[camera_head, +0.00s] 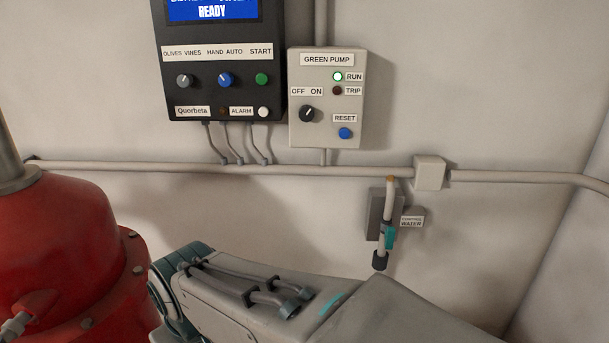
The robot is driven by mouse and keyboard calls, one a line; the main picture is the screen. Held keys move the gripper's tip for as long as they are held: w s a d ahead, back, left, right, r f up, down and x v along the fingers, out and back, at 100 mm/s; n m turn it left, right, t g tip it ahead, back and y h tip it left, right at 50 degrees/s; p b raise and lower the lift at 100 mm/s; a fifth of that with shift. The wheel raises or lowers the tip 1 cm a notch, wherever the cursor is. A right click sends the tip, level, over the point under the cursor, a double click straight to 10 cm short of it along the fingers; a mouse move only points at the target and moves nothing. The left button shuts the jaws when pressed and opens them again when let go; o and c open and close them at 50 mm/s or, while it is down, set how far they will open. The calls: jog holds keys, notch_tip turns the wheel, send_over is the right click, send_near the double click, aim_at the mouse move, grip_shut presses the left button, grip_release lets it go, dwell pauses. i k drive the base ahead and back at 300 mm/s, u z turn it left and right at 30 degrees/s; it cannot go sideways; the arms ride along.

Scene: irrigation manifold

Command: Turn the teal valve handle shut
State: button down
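A small teal part (389,237) sits on a short pale vertical pipe (388,204) on the back wall. It is the only teal thing on the wall, and it looks like a handle, but it is too small to tell how it is turned. The pipe ends below it in a dark cap or nozzle (380,261). A label reading WATER (411,222) is beside it on the right. My grey arm crosses the bottom of the view, below the pipe. My gripper is not in view.
A large red flanged vessel (60,240) stands at the left. A dark control panel (215,75) and a grey GREEN PUMP box (327,100) hang above a horizontal conduit (300,171). A junction box (429,172) is right of the pipe. The wall right of it is bare.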

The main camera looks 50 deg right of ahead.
aim_at(390, 233)
jog(key=z, duration=2.75)
jog(key=k, duration=0.4)
jog(key=u, duration=0.5)
jog(key=i, duration=0.3)
